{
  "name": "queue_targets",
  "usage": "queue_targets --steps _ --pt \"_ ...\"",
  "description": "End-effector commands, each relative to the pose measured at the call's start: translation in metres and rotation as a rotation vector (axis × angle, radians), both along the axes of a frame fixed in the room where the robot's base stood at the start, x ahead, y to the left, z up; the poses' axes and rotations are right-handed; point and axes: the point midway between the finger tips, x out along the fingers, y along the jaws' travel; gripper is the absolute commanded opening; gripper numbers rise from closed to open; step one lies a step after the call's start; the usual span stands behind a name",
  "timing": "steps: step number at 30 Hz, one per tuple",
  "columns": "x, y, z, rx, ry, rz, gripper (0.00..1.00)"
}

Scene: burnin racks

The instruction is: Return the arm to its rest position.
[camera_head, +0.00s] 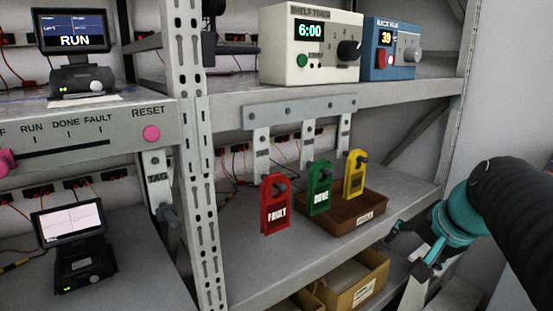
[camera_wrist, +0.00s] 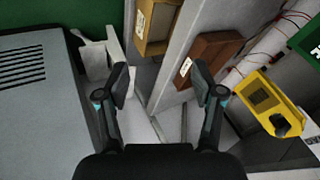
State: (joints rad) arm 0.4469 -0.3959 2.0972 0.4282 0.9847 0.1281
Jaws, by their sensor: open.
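My gripper (camera_head: 418,254) is at the right of the head view, in front of the rack's right end, below the level of the shelf with the tags. In the wrist view my gripper (camera_wrist: 163,92) shows two dark fingers spread apart with nothing between them. My dark arm with a teal joint comes in from the right edge of the head view. The gripper is apart from the brown tray (camera_head: 372,215) and the cardboard bin (camera_head: 375,285).
Red FAULT (camera_head: 276,205), green DONE (camera_head: 319,188) and yellow (camera_head: 355,175) tags hang from a bracket. Above stand a shelf timer (camera_head: 311,47) and a blue rack unit (camera_head: 391,48). A steel upright (camera_head: 201,180) divides the rack. A RESET button (camera_head: 151,133) is at left.

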Motion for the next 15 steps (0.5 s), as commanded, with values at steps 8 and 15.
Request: queue_targets --steps 8,15 --pt "-0.104 0.048 -0.1 -0.446 0.132 0.446 0.67" --pt "-0.125 0.082 -0.101 -0.493 0.061 0.579 0.67"
